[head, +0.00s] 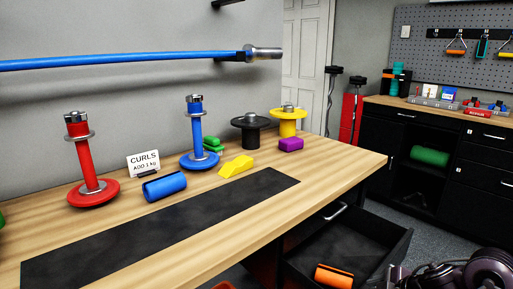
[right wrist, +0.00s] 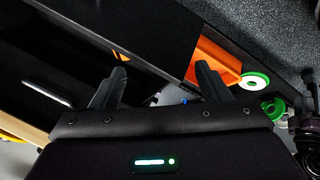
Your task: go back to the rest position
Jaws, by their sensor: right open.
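My right gripper (right wrist: 160,86) shows in the right wrist view with its two dark fingers spread wide apart and nothing between them. Beyond the fingers are a dark open drawer and an orange piece (right wrist: 218,58). In the head view, dark parts of my right arm show at the bottom right corner, beside the open drawer (head: 392,250); its fingertips cannot be made out there. My left gripper is not in view.
The wooden bench (head: 345,158) holds a red stand (head: 88,160), a blue stand (head: 198,135), a blue roll (head: 164,186), a yellow block (head: 237,166) and a black mat (head: 165,230). An orange roll (head: 334,276) lies in the drawer. A blue bar (head: 130,60) hangs above.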

